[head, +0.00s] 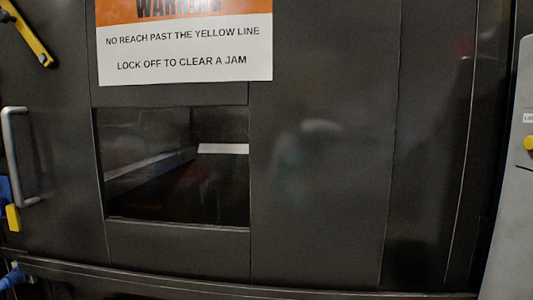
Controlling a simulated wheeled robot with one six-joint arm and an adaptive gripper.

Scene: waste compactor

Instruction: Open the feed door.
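The dark machine front fills the head view, under a warning sign (185,50). A grey bar handle (20,157) is fixed upright on a dark panel (65,150) at the left. To the right of that panel is a rectangular window or opening (165,185); I cannot tell whether it is glazed. A pale strip shows inside it. A plain dark panel (325,180) lies right of it. The panels look flush, with narrow seams and no visible gap. Which panel is the feed door is not labelled. My gripper is not in view.
A yellow bar (27,35) is at the top left. Blue and yellow parts (12,217) sit below the handle at the left edge. A grey box (510,200) with a yellow knob (529,143) stands at the right. A ledge (240,282) runs along the bottom.

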